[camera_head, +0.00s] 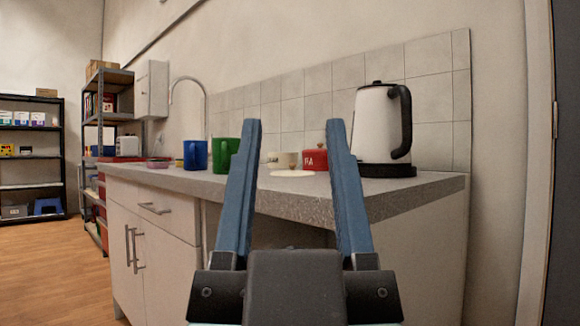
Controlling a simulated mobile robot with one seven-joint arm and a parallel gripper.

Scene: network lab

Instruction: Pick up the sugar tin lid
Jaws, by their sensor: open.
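A flat cream disc (292,173), which looks like the sugar tin lid, lies on the grey counter (420,188). A cream tin (284,160) stands just behind it, partly hidden by my left finger. A red tin (317,160) with white letters, partly hidden by my right finger, stands beside it. My gripper (295,125) is open and empty, with two blue fingers pointing up and away in the picture. The disc shows in the gap between the fingers, beyond the gripper; the exact distance is hard to tell.
A white kettle (379,125) with a black handle stands at the right on its black base. A green mug (224,155) and a blue mug (195,155) stand to the left, near the tap (172,92). The tiled wall (430,90) closes the counter's back.

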